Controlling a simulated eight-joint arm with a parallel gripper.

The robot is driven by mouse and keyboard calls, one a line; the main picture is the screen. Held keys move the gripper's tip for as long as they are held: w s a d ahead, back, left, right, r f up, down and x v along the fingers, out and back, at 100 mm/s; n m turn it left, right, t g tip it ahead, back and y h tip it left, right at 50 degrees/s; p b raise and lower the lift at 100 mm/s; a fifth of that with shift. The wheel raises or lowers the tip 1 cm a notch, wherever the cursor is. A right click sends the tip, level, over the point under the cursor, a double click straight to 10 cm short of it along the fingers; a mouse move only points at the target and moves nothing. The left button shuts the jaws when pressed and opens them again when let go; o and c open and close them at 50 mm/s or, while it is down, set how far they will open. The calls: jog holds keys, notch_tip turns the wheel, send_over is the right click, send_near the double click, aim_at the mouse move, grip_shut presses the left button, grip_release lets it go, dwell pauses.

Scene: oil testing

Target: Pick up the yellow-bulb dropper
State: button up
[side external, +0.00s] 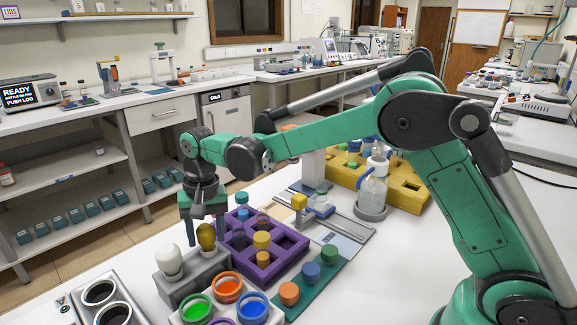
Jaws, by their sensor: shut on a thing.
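The yellow-bulb dropper (206,237) stands upright, with its dark yellow bulb showing above the grey stand (203,275). My gripper (206,234) points down over it and is shut on the bulb, one finger on each side. The dropper's lower part is hidden in or behind the stand, so I cannot tell whether it is lifted at all. A white-bulb dropper (168,262) stands in the same stand, just left of my gripper.
Cups of green (196,308), orange (228,288) and blue liquid stand in front. A purple rack (290,243) with capped vials is close on the right. A green strip (325,280) holds several capped vials. A clear bottle (372,190) and yellow rack (408,190) stand behind.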

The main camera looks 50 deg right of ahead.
notch_tip(320, 180, up, 10)
jog(key=shift+s+a+f, duration=0.1)
jog(key=shift+s+f, duration=0.05)
jog(key=shift+f, duration=0.05)
jog(key=s+a+f, duration=0.1)
jog(key=s+f, duration=0.1)
jog(key=s, duration=0.5)
jog(key=s+a+f, duration=0.1)
jog(key=s+f, duration=0.1)
jog(key=s, duration=0.4)
jog(key=shift+s, duration=0.35)
jog(key=shift+o, duration=0.8)
grip_shut()
jog(key=shift+f, duration=2.05)
dwell(0.4)
